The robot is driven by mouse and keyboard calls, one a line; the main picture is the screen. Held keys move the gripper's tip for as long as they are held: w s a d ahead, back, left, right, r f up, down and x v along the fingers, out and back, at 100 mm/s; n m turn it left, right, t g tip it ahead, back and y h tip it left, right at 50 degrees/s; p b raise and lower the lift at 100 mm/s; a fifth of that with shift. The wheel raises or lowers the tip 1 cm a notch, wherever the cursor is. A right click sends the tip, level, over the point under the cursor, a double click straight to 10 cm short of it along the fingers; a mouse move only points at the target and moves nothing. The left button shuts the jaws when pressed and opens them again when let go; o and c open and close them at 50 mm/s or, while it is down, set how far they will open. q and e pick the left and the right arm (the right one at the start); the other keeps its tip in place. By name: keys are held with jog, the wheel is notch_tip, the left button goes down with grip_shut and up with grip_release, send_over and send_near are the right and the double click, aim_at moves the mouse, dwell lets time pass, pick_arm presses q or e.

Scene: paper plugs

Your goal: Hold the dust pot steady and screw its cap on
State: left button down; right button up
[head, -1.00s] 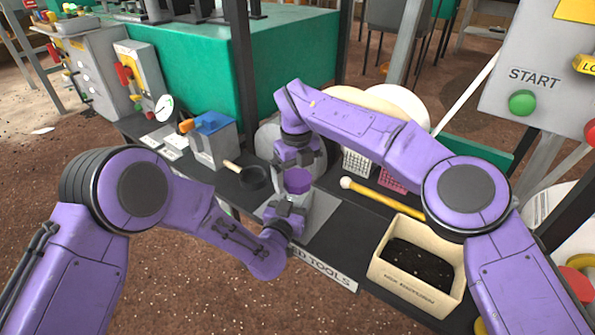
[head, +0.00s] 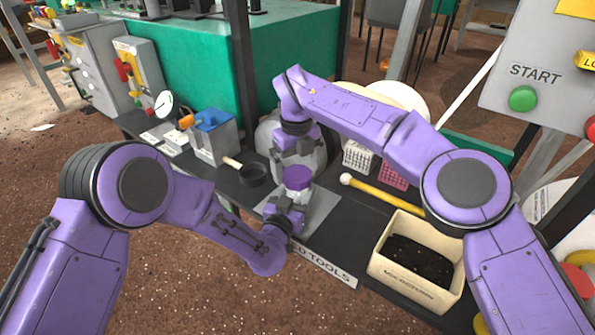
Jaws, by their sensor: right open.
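The dust pot (head: 299,194) stands upright on a grey plate at the front of the dark bench, in the middle of the head view. Its purple cap (head: 297,177) sits on top and looks level; the thread is hidden. My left gripper (head: 290,204) is low at the pot's near side with its jaws around the body, seemingly shut on it; the fingertips are partly hidden. My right gripper (head: 296,160) points down, open, directly above the cap. Whether its fingertips touch the cap cannot be made out.
A black round dish with a light handle (head: 253,175) lies left of the pot. A blue-topped grey box (head: 212,138) stands farther left.

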notch_tip(320, 180, up, 6)
jog(key=shift+f, duration=0.15)
pick_arm(q)
jog(key=shift+c, duration=1.1)
grip_release()
jog(key=p+v, duration=0.2)
jog(key=v, duration=0.8)
jog(key=shift+s, duration=0.3)
pick_arm(e)
notch_tip(320, 180, up, 2)
jog(key=shift+r, duration=0.2)
pick_arm(q)
jog(key=shift+f, duration=0.1)
pick_arm(e)
jog(key=shift+d, duration=0.1)
